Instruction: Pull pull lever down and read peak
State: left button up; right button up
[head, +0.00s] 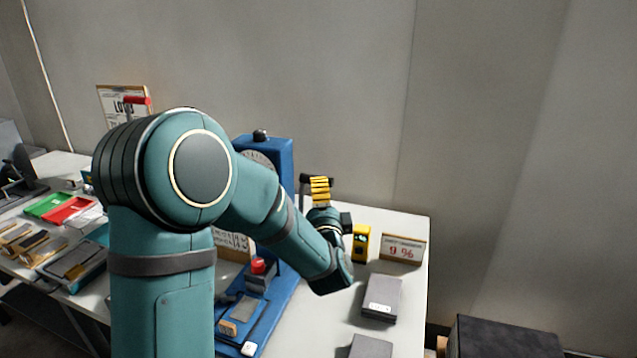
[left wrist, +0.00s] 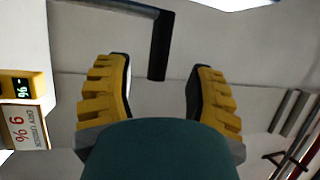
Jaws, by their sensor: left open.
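The blue test stand (head: 283,160) stands on the table, partly hidden behind my left arm. Its round dial (head: 259,158) is half covered, and I cannot read it. A black bar (head: 303,181), which looks like the pull lever, sticks out at the stand's right side. My left gripper (head: 320,187) has yellow ribbed fingers and is beside this bar. In the left wrist view the L-shaped black bar (left wrist: 160,45) shows ahead, between the open fingertips, which do not close on it. Whether they touch it I cannot tell. My right gripper is not in view.
A yellow meter (head: 361,243) and a "9 %" sign (head: 402,249) stand right of the gripper. A grey block (head: 382,298) lies in front of them. Red (head: 70,211) and green trays (head: 48,205) are at the left.

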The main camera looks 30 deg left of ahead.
pick_arm(q)
jog(key=x, duration=0.5)
jog(key=shift+w+a, duration=0.25)
jog(key=shift+w, duration=0.05)
jog(key=shift+o, duration=0.2)
grip_shut()
